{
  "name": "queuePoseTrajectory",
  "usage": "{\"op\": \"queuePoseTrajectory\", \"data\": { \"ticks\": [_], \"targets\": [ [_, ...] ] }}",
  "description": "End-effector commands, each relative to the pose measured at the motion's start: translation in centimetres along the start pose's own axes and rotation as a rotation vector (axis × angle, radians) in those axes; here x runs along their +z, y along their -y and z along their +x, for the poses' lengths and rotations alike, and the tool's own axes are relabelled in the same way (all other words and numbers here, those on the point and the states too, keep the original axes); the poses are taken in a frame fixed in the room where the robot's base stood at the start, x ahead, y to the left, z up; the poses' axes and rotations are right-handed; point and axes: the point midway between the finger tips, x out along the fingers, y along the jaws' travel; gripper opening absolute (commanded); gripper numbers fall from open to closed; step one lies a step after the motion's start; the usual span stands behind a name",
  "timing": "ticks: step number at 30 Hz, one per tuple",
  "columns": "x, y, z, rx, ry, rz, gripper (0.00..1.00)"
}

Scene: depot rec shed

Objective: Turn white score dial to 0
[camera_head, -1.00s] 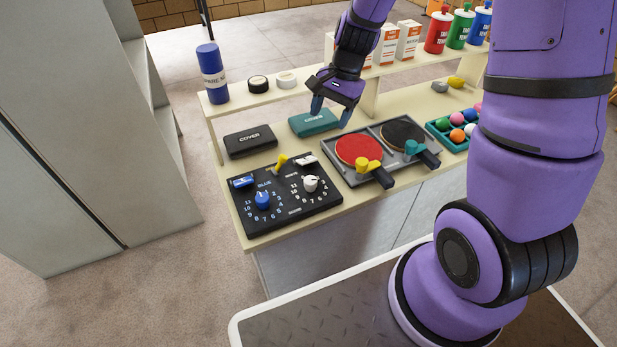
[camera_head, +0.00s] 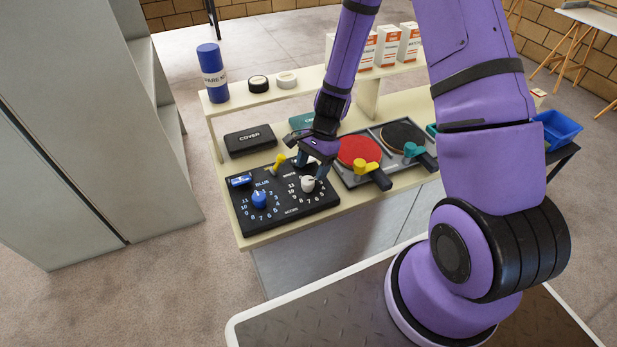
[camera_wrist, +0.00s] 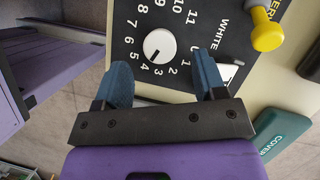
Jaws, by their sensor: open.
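The white score dial (camera_head: 308,184) is a round knob on the right half of the black scoreboard (camera_head: 291,215). In the wrist view the white dial (camera_wrist: 160,46) sits inside a ring of white numbers. Its dark mark points towards about 4; the 0 lies to its right in that view. My gripper (camera_head: 311,169) is open and empty, just above and behind the dial in the head view. In the wrist view my gripper (camera_wrist: 162,76) has its blue fingertips apart on either side, short of the dial. I see no contact.
A yellow lever (camera_head: 278,161) stands up near the white dial, and a blue dial (camera_head: 259,199) is to its left. A black cover (camera_head: 249,140) lies behind the board. A tray with a red paddle (camera_head: 358,152) is close on the right.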

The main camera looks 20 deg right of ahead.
Motion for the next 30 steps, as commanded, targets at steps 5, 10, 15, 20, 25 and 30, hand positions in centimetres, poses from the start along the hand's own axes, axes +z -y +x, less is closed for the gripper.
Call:
{"op": "queuePoseTrajectory", "data": {
  "ticks": [5, 10, 15, 20, 25, 30],
  "targets": [
    [0.0, 0.0, 2.4, 0.001, 0.002, 0.001, 0.64],
    [0.0, 0.0, 3.5, 0.0, 0.001, 0.0, 0.64],
    [0.0, 0.0, 3.9, -0.001, 0.0, -0.001, 0.64],
    [0.0, 0.0, 3.9, -0.001, 0.0, -0.001, 0.64],
    [0.0, 0.0, 3.8, -0.001, 0.0, -0.001, 0.32],
    [0.0, 0.0, 3.8, -0.001, 0.0, -0.001, 0.16]
  ]
}}
